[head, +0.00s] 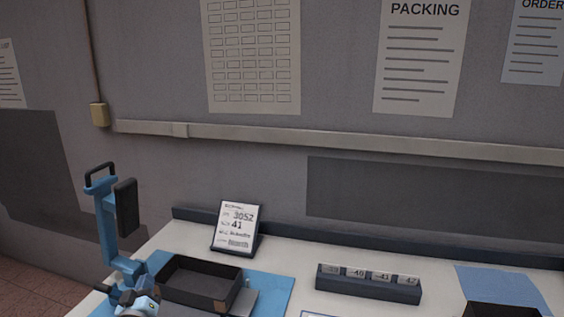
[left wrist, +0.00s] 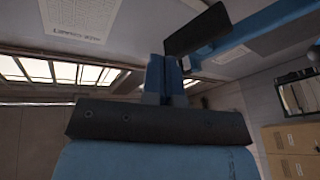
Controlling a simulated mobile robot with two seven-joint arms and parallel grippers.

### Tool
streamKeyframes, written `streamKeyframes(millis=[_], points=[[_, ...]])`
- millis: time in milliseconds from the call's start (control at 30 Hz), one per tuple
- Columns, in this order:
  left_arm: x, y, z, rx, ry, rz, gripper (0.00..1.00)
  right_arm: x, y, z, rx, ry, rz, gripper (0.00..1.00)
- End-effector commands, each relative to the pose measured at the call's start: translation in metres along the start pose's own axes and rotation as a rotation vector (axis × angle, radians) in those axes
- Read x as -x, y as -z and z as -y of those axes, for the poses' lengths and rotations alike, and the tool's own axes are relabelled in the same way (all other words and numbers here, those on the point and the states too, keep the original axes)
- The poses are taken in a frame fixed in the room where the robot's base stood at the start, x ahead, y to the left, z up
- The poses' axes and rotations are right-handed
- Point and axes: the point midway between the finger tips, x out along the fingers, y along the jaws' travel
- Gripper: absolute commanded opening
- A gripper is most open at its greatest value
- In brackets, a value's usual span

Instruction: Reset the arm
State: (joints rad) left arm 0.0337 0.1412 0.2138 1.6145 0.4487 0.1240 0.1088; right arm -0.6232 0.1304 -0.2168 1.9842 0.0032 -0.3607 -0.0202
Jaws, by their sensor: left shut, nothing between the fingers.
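My left gripper (head: 126,275) is low at the left of the head view, by the table's left end and left of a dark tray. Its fingers also show in the left wrist view (left wrist: 165,80): they are blue, together and empty, above a wide black palm bar. They point up towards the ceiling. A blue upright piece (head: 105,220) with a black pad and a black loop at its top rises there; I cannot tell whether it belongs to me. My right gripper is not in view.
The dark open tray (head: 187,296) lies on a blue mat (head: 272,292) on the white table. Behind it stands a sign card (head: 235,226) reading 3052 and 41. A dark labelled rack (head: 368,289) is right of it. Another dark tray (head: 497,309) is at the lower right.

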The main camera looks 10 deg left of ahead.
Motion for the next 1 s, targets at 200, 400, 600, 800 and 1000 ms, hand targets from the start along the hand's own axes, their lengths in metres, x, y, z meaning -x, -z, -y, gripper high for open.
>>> streamKeyframes(millis=[200, 400, 600, 800, 1000], points=[[0.132, -0.102, -0.049, -0.212, -0.122, 0.364, 0.00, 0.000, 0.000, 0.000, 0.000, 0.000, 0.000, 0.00], [0.265, -0.157, -0.089, -0.365, -0.232, 0.649, 0.00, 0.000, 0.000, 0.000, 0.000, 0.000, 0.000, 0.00], [0.361, -0.174, -0.118, -0.456, -0.312, 0.834, 0.00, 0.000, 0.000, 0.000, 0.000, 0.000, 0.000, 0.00], [0.391, -0.175, -0.127, -0.484, -0.336, 0.889, 0.00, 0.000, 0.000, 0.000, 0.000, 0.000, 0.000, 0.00], [0.391, -0.175, -0.127, -0.484, -0.336, 0.889, 0.00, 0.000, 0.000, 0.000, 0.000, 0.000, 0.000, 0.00]])
